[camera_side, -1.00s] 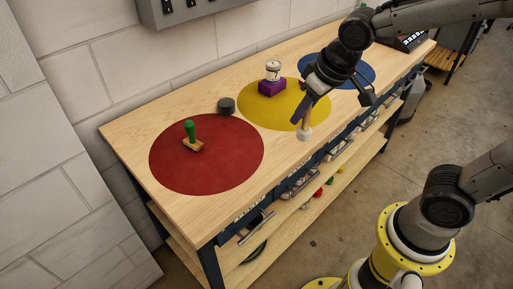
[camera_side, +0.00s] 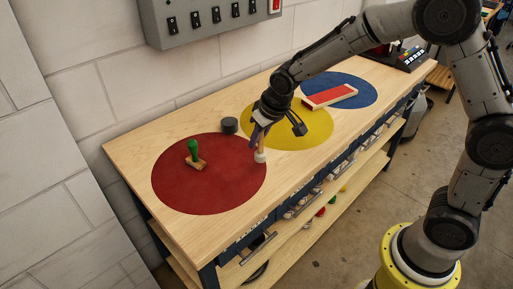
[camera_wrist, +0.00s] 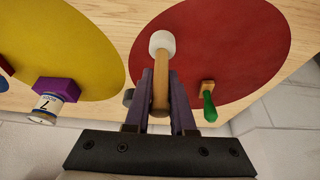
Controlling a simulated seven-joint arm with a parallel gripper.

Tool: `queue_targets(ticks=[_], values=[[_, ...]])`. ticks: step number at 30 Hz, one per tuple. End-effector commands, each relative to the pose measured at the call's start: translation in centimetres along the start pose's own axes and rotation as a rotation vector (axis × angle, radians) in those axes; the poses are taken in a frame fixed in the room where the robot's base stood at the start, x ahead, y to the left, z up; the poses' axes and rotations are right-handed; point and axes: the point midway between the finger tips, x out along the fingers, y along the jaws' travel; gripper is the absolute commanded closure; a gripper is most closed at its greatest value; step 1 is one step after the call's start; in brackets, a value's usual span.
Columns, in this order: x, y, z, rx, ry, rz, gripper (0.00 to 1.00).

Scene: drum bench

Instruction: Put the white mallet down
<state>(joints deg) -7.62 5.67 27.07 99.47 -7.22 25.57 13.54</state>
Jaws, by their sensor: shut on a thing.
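The white mallet has a white head (camera_side: 260,157) and a wooden handle (camera_side: 262,143). My gripper (camera_side: 257,139) is shut on the handle, and the head hangs down at the right edge of the red disc (camera_side: 210,182). I cannot tell whether the head touches the surface. In the wrist view the handle (camera_wrist: 161,85) lies between my purple fingers (camera_wrist: 161,103), with the white head (camera_wrist: 162,42) beyond their tips.
A green-handled stamp (camera_side: 194,151) stands on the red disc; a dark puck (camera_side: 229,125) sits behind. A purple block (camera_wrist: 57,88) with a can (camera_wrist: 46,108) is by the yellow disc (camera_wrist: 95,45). A red bar (camera_side: 330,96) lies on the blue disc (camera_side: 366,91). The red disc's front is clear.

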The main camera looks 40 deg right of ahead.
Motion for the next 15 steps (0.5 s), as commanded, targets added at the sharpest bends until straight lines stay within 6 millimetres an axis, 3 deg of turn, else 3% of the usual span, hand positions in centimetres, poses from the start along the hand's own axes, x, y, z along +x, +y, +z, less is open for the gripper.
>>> queue_targets(ticks=[6,15], values=[[2.9,0.0,0.8,0.001,-0.003,0.000,1.00],[3.4,-0.1,1.0,0.000,0.000,0.000,1.00]])
